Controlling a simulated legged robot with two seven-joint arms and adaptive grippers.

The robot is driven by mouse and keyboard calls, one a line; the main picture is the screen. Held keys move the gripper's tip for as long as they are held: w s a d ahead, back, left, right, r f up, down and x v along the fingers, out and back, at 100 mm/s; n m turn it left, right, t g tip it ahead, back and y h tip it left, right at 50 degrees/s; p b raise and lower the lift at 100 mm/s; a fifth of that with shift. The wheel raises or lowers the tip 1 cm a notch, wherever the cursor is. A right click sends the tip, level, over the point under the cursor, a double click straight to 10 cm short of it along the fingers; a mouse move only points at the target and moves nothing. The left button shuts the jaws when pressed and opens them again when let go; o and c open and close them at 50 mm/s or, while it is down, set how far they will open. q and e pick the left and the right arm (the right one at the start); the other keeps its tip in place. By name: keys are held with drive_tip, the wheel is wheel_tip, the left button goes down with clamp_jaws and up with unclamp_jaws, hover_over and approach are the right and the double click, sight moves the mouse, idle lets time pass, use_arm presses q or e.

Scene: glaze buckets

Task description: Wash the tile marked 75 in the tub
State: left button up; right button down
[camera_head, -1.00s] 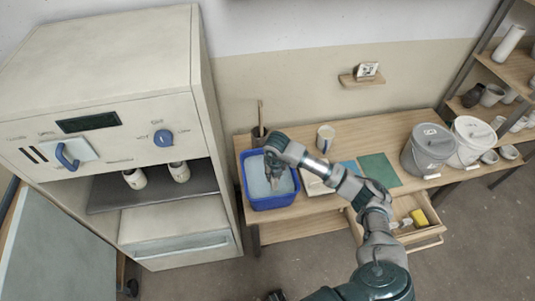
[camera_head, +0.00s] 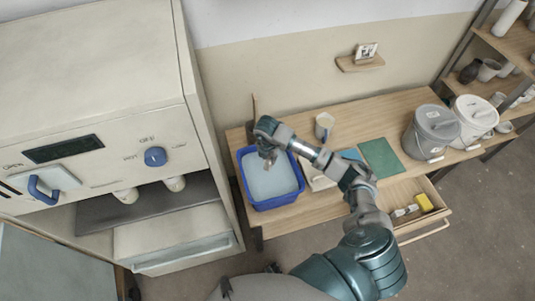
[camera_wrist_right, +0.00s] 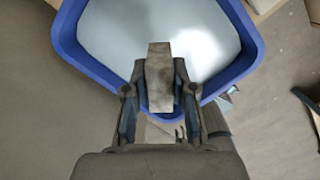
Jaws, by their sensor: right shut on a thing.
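A blue tub (camera_head: 284,203) of pale water stands at the left end of the wooden table. My right gripper (camera_head: 268,160) is over the back left part of the tub. In the right wrist view the gripper (camera_wrist_right: 160,92) is shut on a narrow grey-brown tile (camera_wrist_right: 159,64), with the tub's blue rim (camera_wrist_right: 73,44) and water behind it. No number can be read on the tile. Whether the tile touches the water I cannot tell. My left gripper is not in view.
A kiln (camera_head: 90,110) with cups inside stands left of the table. An open drawer (camera_head: 405,200) holds a yellow sponge (camera_head: 425,202).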

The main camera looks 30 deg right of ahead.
wheel_tip(320, 180, down, 2)
drive_tip(key=shift+f+b, duration=0.1)
drive_tip(key=shift+b, duration=0.4)
drive_tip(key=shift+w+f, duration=0.1)
drive_tip(key=shift+w+d, duration=0.15)
drive_tip(key=shift+d, duration=0.45)
drive_tip(key=shift+f, duration=0.5)
drive_tip(key=shift+a+f+b, duration=0.35)
drive_tip(key=shift+f+b, duration=0.4)
drive_tip(key=shift+f, duration=0.15)
drive_tip(key=shift+d, duration=0.15)
